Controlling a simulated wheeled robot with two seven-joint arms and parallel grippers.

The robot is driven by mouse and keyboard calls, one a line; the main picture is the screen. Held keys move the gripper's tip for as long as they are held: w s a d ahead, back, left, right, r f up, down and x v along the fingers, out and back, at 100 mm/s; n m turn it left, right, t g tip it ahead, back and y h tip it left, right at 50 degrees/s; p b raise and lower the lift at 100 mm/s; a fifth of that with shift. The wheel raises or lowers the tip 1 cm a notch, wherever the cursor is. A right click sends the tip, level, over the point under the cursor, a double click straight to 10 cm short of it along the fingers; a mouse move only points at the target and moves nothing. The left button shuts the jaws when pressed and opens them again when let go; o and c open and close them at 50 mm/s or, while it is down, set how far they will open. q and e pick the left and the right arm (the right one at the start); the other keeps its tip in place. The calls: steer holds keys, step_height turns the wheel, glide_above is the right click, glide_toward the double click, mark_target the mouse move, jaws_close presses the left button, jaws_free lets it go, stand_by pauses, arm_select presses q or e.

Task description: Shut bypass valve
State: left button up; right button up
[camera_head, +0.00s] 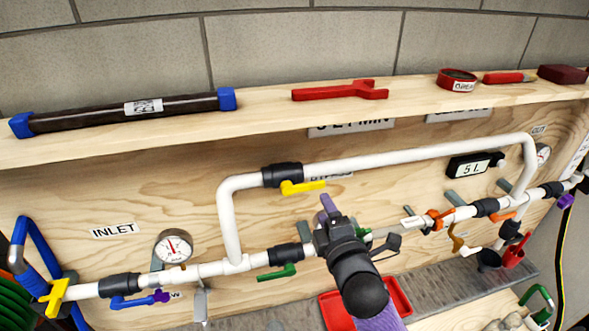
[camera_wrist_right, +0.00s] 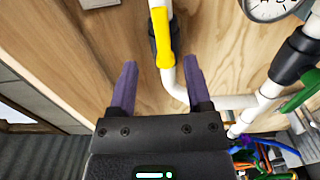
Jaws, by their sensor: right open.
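The bypass valve is a black body (camera_head: 283,175) on the raised white pipe loop, partly over a label that is mostly hidden. Its yellow lever (camera_head: 304,187) lies roughly along the pipe. In the right wrist view the yellow lever (camera_wrist_right: 164,38) also runs along the pipe, ahead of the gap between my fingers. My right gripper (camera_head: 330,208), with purple fingers, is below and right of the lever in the head view. It is open and empty, apart from the lever; the right wrist view shows both spread fingers (camera_wrist_right: 160,64). My left gripper is out of view.
A pressure gauge (camera_head: 173,247), a green-handled valve (camera_head: 277,272) and the lower white pipe (camera_head: 212,269) are close by. A wooden shelf (camera_head: 260,118) above holds a dark filter tube (camera_head: 125,113) and a red wrench (camera_head: 340,91). A red tray (camera_head: 398,297) is below my right arm.

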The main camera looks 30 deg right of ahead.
mark_target(314, 188)
steer(key=x, duration=0.8)
steer(key=shift+w+f, duration=0.1)
steer(key=shift+w, duration=0.2)
jaws_close()
stand_by(0.9)
